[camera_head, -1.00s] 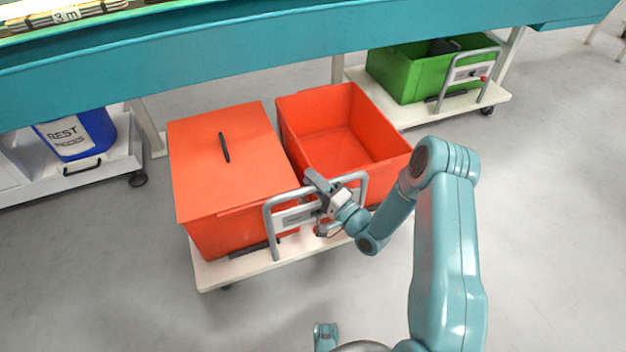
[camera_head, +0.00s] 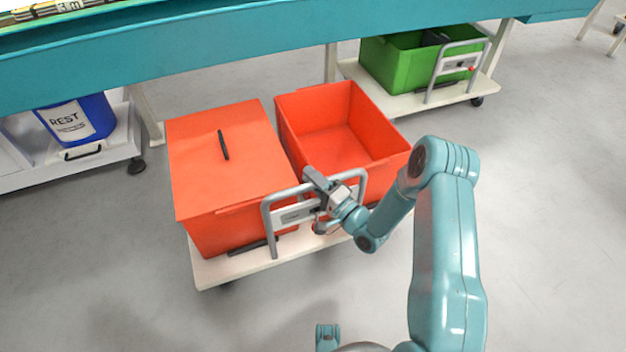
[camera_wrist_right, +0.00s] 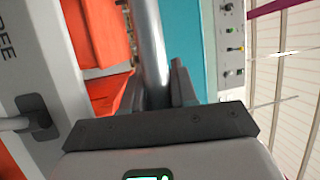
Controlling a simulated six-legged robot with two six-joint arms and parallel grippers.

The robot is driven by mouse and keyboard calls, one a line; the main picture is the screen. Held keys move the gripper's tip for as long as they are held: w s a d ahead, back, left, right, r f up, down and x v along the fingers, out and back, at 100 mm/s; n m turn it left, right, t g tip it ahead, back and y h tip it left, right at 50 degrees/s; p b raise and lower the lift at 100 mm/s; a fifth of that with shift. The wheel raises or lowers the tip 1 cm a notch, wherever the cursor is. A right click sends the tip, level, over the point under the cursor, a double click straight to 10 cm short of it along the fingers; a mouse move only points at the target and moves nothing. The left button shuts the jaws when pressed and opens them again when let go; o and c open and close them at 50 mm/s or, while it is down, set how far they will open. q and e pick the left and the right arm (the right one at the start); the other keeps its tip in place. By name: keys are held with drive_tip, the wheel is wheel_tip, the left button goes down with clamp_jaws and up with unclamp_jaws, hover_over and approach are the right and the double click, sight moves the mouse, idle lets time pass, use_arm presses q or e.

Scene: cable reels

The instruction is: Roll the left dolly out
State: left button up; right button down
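The dolly (camera_head: 225,272) with a pale deck carries two orange-red bins, the left one lidded (camera_head: 220,165) and the right one open (camera_head: 338,130). Its grey tubular handle (camera_head: 267,222) stands at the near side. My right gripper (camera_head: 318,184) is at the top bar of this handle. In the right wrist view the grey bar (camera_wrist_right: 151,45) runs between the two fingers (camera_wrist_right: 158,92), which sit close on both sides of it. The gripper looks shut on the handle. My left gripper is not in view.
A teal bench (camera_head: 230,45) spans the back, above the bins' far side. A dolly with a green bin (camera_head: 395,62) stands at back right. A white cart (camera_head: 110,150) with a blue REST bin (camera_head: 85,120) stands at left. The floor in front and at right is clear.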

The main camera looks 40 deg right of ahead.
drive_tip(key=shift+s+f, duration=0.1)
drive_tip(key=shift+s, duration=0.15)
drive_tip(key=shift+a, duration=0.1)
drive_tip(key=c, duration=1)
unclamp_jaws()
drive_tip(key=p+v, duration=0.3)
drive_tip(key=v, duration=1.3)
drive_tip(key=shift+s, duration=0.1)
